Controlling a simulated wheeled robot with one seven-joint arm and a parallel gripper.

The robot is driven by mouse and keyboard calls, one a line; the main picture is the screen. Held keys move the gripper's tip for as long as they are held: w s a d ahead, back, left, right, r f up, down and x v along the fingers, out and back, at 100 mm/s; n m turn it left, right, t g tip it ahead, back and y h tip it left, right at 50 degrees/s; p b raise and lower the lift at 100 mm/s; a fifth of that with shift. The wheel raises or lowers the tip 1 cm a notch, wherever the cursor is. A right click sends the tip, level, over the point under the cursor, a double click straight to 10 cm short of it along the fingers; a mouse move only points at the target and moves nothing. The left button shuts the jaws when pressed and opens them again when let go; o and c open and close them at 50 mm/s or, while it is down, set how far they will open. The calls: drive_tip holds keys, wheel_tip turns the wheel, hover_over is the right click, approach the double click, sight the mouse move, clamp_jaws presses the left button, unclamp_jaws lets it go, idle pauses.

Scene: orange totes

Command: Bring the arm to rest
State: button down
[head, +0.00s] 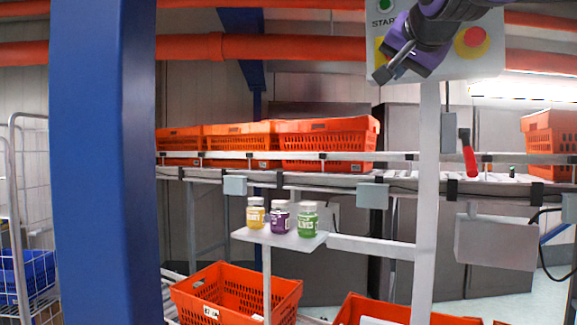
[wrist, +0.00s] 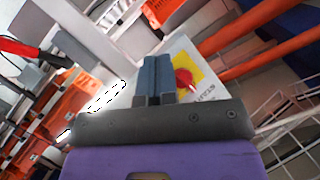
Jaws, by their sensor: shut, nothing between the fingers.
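My gripper (head: 388,70) is at the upper right in the head view, in front of the control box (head: 487,66) with the green START button and the red knob. The purple and black arm enters from the top right. In the wrist view the gripper fingers (wrist: 157,75) are together with nothing between them. The control box (wrist: 203,62) shows behind and to the right of the fingers there. I cannot tell whether the fingertips touch the box.
Three jars, yellow (head: 256,213), purple (head: 280,217) and green (head: 307,219), stand on a small white shelf (head: 285,241). Orange totes (head: 325,127) line the conveyor; others (head: 237,290) stand below. A blue post (head: 107,160) rises at left. A red handle (head: 468,153) hangs at right.

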drive_tip(key=s+d+f+n+g, duration=0.2)
drive_tip(key=s+f, duration=0.6)
drive_tip(key=f, duration=0.4)
drive_tip(key=s+d+f+n+g, duration=0.2)
drive_tip(key=s+d+f+g, duration=0.2)
drive_tip(key=s+f, duration=0.4)
drive_tip(key=s+d+f+n+g, duration=0.2)
drive_tip(key=s+f, duration=0.6)
drive_tip(key=f, duration=0.7)
drive_tip(key=shift+s+d+f+g+h, duration=0.15)
drive_tip(key=shift+d+f+g+h, duration=0.2)
drive_tip(key=shift+d+g, duration=0.45)
drive_tip(key=shift+d, duration=0.1)
